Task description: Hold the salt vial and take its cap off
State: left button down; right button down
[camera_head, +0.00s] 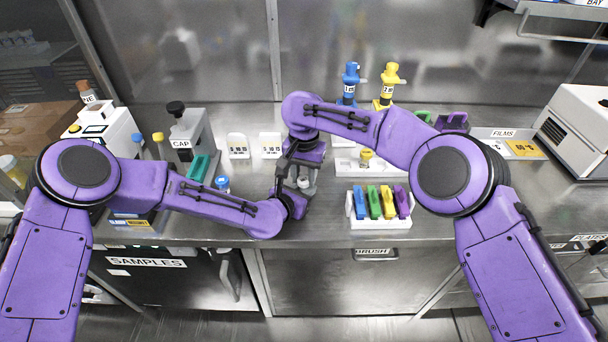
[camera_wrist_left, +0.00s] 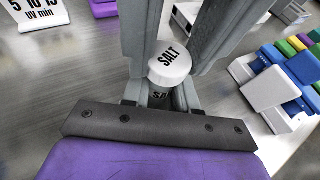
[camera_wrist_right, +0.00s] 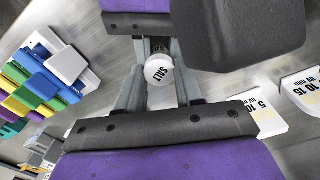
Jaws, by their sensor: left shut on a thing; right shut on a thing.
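The salt vial stands between my two grippers at the middle of the bench. In the left wrist view its white cap (camera_wrist_left: 170,63), marked SALT, is above the labelled vial body (camera_wrist_left: 160,98). The cap also shows in the right wrist view (camera_wrist_right: 159,70), face on. My left gripper (camera_head: 297,188) is shut on the vial body, coming from the left. My right gripper (camera_head: 304,178) reaches down from above, shut with its grey fingers on either side of the cap. The fingers partly hide the vial, and I cannot tell whether cap and body are apart.
A white rack (camera_head: 380,226) with several coloured clips stands right of the grippers. A small yellow-topped vial (camera_head: 366,157) is behind it. A CAP machine (camera_head: 188,135) and a blue-topped vial (camera_head: 222,183) are to the left. Blue (camera_head: 350,82) and yellow (camera_head: 388,85) bottles stand at the back.

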aim_at(304, 179)
jog(key=shift+n, duration=0.6)
jog(key=c, duration=0.7)
grip_release()
jog(key=shift+c, duration=0.2)
jog(key=shift+r, duration=0.15)
notch_tip(304, 179, up, 4)
jog(key=shift+r, duration=0.15)
jog(key=shift+c, duration=0.2)
notch_tip(304, 179, up, 3)
jog(key=shift+r+m, duration=0.2)
jog(key=shift+m, duration=0.8)
notch_tip(304, 179, down, 8)
jog(key=shift+r, duration=0.1)
